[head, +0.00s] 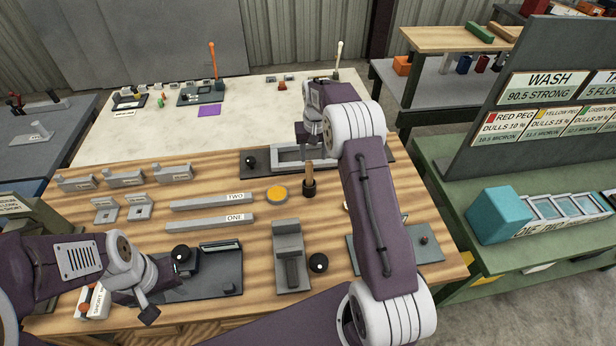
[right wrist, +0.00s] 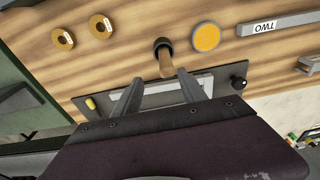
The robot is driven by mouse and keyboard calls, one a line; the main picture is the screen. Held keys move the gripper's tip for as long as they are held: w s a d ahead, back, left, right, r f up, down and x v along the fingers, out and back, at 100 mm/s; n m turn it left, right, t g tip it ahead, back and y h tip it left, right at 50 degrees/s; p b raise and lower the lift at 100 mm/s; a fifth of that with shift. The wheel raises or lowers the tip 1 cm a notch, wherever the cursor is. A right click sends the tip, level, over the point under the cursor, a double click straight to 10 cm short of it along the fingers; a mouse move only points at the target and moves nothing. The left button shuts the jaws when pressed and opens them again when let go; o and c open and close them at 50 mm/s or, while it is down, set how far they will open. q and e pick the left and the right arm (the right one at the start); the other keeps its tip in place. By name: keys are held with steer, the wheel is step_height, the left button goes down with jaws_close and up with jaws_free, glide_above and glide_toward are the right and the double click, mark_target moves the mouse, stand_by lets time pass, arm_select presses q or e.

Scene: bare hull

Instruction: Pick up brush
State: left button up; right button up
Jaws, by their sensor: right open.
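What looks like the brush (head: 309,173) stands upright on the wooden bench, with a plain wooden handle and a dark round lower part. It also shows in the right wrist view (right wrist: 166,62), handle end towards me. My right gripper (right wrist: 160,88) is open, and its two fingers lie either side of the line to the handle; I cannot tell how far apart they are from it in depth. In the head view the right gripper (head: 312,138) is just beyond the handle, partly hidden by its wrist. My left gripper (head: 146,302) hangs over the bench's front left; its jaws are unclear.
A grey framed tray (head: 262,167) lies behind the brush, with a yellow disc (head: 277,194) to its left. Grey bars marked TWO (head: 200,199) and ONE (head: 195,226) lie further left. A grey stepped block (head: 290,262) and black knob (head: 318,263) stand in front.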

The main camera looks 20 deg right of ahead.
mark_target(311, 163)
steer(key=f, duration=0.2)
steer(key=f+p, duration=0.1)
steer(key=shift+w+a+f, duration=0.2)
steer(key=shift+w+a, duration=0.05)
steer(key=shift+f, duration=0.35)
steer(key=f, duration=0.1)
steer(key=f+p, duration=0.2)
steer(key=f, duration=0.1)
steer(key=shift+w+a, duration=0.2)
steer(key=shift+a, duration=0.05)
steer(key=shift+w+f, duration=0.15)
steer(key=shift+f, duration=0.3)
jaws_close()
